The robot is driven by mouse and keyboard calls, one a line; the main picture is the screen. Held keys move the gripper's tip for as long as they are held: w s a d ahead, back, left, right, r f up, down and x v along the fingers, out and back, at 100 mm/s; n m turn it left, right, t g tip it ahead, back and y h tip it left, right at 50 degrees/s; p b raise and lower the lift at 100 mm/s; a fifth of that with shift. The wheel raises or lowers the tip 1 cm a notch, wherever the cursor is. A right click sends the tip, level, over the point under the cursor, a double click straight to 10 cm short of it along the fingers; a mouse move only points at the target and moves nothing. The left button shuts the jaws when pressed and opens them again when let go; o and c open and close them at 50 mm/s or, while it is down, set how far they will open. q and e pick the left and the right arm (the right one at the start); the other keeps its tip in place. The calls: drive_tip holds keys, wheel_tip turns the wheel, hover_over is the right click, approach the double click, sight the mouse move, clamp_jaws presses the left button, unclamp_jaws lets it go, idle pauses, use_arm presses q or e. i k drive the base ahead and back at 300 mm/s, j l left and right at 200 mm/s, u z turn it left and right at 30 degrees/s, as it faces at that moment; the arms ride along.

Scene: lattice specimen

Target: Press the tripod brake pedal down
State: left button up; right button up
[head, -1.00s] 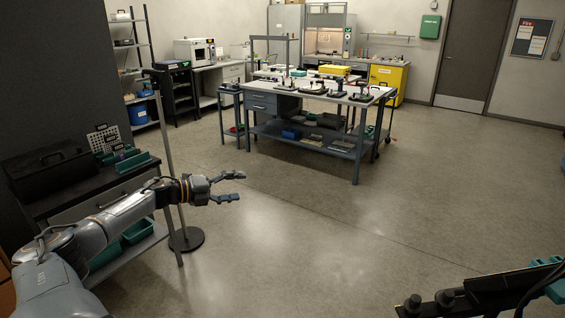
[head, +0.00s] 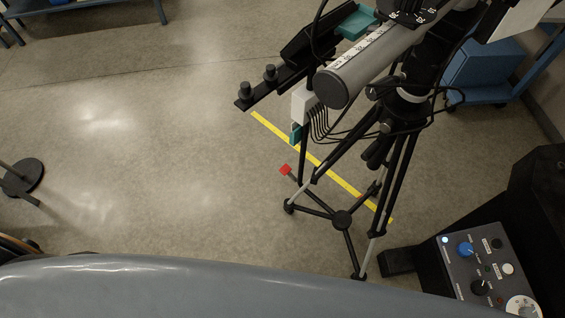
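A black and grey tripod (head: 343,220) stands on the floor right of the middle in the head view. It carries a large grey cylinder (head: 375,62) on top. A small red pad (head: 286,170), which looks like the brake pedal, sits at the end of a dark bar low on the tripod's left side, near a foot. Nothing touches the pad. How far it is pressed cannot be told. Neither of my grippers shows; a grey link of my own arm fills the bottom edge.
A yellow floor stripe (head: 272,126) runs under the tripod. A control box with knobs (head: 483,268) stands at the lower right. A blue bin (head: 485,70) is on a cart behind. A round stand base (head: 22,177) is at far left. The floor left of the tripod is clear.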

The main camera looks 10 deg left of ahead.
sight(285, 170)
drive_tip(key=i+j+z, duration=0.3)
drive_tip(key=j+z, duration=0.35)
drive_tip(key=i+j+z, duration=0.1)
drive_tip(key=j+z, duration=0.2)
drive_tip(key=i+j, duration=0.1)
drive_tip(key=j, duration=0.55)
drive_tip(key=i+j+z, duration=0.1)
drive_tip(key=j, duration=0.55)
drive_tip(key=i+j+z, duration=0.1)
drive_tip(key=j, duration=0.5)
drive_tip(key=i+j, duration=0.15)
drive_tip(key=j, duration=0.5)
